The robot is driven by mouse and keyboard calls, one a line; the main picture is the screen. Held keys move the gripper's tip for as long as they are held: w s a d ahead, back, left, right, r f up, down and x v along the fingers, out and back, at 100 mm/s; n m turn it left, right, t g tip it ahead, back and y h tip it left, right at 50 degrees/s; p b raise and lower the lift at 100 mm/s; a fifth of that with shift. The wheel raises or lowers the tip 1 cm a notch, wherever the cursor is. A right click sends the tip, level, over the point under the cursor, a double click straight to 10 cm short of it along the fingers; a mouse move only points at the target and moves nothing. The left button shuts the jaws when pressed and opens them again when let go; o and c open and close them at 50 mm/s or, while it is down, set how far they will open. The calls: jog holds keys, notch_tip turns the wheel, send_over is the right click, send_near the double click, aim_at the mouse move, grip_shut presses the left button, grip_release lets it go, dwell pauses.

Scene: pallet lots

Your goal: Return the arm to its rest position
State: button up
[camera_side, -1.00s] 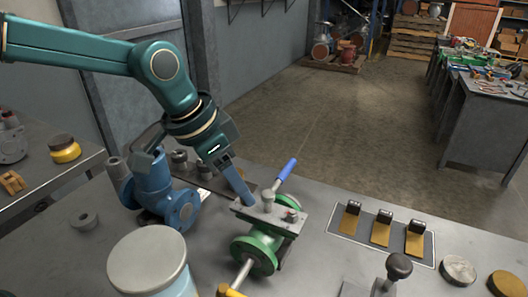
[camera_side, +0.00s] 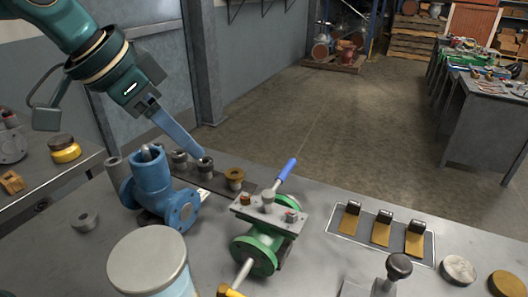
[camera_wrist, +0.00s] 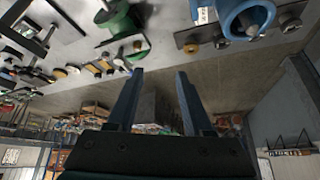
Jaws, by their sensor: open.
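My gripper (camera_side: 180,135) is raised over the back of the bench, above and behind the blue valve body (camera_side: 152,182). In the wrist view my gripper (camera_wrist: 155,80) shows two blue fingers spread apart with nothing between them. In the side view the fingers overlap and their tips appear in front of the row of dark fittings (camera_side: 181,160). The green valve (camera_side: 255,250) with a grey top plate and a blue-handled tool stands apart from the gripper, to its right. The upper arm is partly out of the side view.
A tray with several brass-coloured pieces (camera_side: 380,233) lies at the right of the bench. A round grey-topped container (camera_side: 147,258) stands at the front. A yellow jar (camera_side: 64,149) sits on the left side table.

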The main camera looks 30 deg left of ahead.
jog(key=s+a+f+n+y, duration=0.1)
jog(key=s+a+f+n, duration=0.1)
jog(key=s, duration=0.5)
jog(key=s+a+f+n+y, duration=0.1)
jog(key=s+a+f+n, duration=0.2)
jog(key=s+a, duration=0.3)
jog(key=shift+s+f, duration=0.6)
